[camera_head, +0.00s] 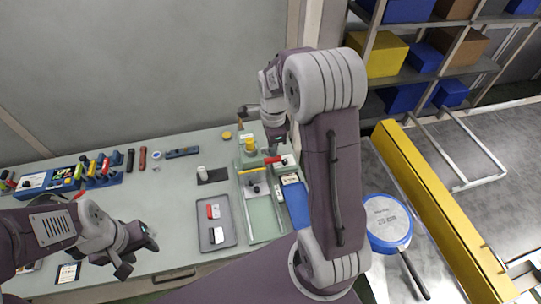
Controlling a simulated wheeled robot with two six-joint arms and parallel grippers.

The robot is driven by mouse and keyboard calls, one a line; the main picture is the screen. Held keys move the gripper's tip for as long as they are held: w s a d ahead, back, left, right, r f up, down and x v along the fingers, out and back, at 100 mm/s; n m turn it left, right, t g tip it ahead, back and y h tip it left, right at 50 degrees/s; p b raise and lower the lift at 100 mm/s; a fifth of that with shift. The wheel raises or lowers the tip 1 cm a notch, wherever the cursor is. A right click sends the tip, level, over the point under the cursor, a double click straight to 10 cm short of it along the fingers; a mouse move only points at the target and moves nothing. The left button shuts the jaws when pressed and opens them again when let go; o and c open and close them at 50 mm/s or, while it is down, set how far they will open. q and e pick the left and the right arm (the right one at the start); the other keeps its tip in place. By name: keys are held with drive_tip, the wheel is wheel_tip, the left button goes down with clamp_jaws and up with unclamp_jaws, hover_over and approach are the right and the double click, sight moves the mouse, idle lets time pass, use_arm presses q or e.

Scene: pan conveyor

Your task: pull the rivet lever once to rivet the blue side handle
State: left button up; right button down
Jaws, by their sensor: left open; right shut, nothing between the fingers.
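A green rivet press (240,180) stands on the bench near the middle of the view. A lever with a red grip (272,160) sticks out at its right side. My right gripper (241,116) is shut and empty, above and behind the press, apart from the red grip. My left gripper (141,256) is open and empty at the front left of the bench, far from the press. A blue-rimmed pan (388,219) with a long black handle lies to the right of my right arm. I cannot make out a blue side handle for certain.
A grey tray (229,233) with a red and a white item lies left of the press. Hand tools and a blue rack (111,180) stand at the back left. A blue piece (296,203) lies right of the press. A yellow rail (425,198) edges the conveyor (440,130).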

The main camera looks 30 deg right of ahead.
sight(274, 162)
idle(0.6)
drive_tip(key=shift+s+a+f+b, duration=0.1)
drive_tip(key=shift+s+f+b, duration=0.1)
drive_tip(key=shift+f+b, duration=0.55)
drive_tip(key=shift+s+a+f+b, duration=0.1)
drive_tip(key=shift+s+f+b, duration=0.1)
drive_tip(key=shift+f+b, duration=0.55)
drive_tip(key=shift+s+f+b, duration=0.15)
drive_tip(key=shift+f+b, duration=0.2)
drive_tip(key=shift+f, duration=0.4)
drive_tip(key=shift+s+f+b, duration=0.1)
drive_tip(key=shift+f+b, duration=0.2)
drive_tip(key=shift+f, duration=0.45)
drive_tip(key=shift+s+a+f+b, duration=0.1)
drive_tip(key=shift+s+f+b, duration=0.25)
drive_tip(key=shift+f+b, duration=0.45)
drive_tip(key=shift+s+a+f+b, duration=0.1)
drive_tip(key=shift+s+f+b, duration=0.35)
drive_tip(key=shift+f, duration=0.45)
drive_tip(key=shift+s+a+f+b, duration=0.1)
drive_tip(key=shift+s+f+b, duration=0.15)
drive_tip(key=shift+f+b, duration=0.6)
drive_tip(key=shift+f, duration=0.1)
